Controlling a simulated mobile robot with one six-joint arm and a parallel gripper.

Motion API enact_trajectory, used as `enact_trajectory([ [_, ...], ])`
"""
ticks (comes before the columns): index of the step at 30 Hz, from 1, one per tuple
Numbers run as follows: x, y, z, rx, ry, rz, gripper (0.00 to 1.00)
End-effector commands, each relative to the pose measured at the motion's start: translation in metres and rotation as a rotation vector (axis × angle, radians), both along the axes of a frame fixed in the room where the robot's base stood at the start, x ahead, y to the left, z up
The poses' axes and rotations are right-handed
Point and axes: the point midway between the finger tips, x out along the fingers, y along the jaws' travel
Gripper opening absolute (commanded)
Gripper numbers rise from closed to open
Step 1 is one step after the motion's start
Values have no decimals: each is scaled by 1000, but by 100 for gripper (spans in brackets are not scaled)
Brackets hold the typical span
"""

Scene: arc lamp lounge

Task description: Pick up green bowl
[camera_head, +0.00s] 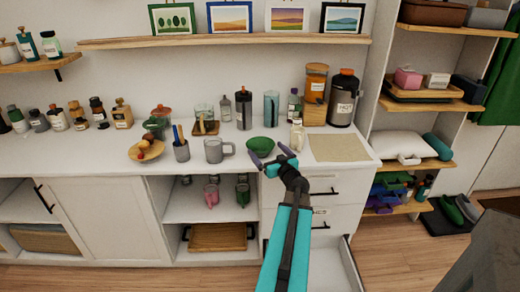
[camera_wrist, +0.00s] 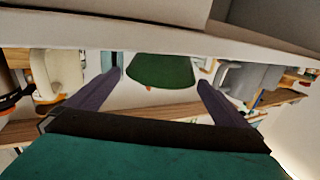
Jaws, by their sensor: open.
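The green bowl (camera_head: 261,144) stands upright on the white counter, near its front edge. My gripper (camera_head: 268,156) is open at the counter's front, with its fingertips close to the near side of the bowl. In the wrist view, which looks upside down, the bowl (camera_wrist: 162,72) appears in the gap between the two spread fingers of my gripper (camera_wrist: 160,82).
A beige mat (camera_head: 339,148) lies further right. Bottles and canisters line the back. A drawer (camera_head: 336,268) below stands open.

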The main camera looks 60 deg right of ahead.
Motion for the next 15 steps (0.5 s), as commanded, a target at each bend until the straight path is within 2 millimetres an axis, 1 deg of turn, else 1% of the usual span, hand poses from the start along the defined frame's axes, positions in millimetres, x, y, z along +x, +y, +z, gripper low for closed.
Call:
enact_trajectory([
  [1, 4, -3, 0, 0, 0, 1, 100],
  [4, 7, -4, 0, 1, -1, 1, 100],
  [15, 8, -4, 0, 0, 0, 1, 100],
])
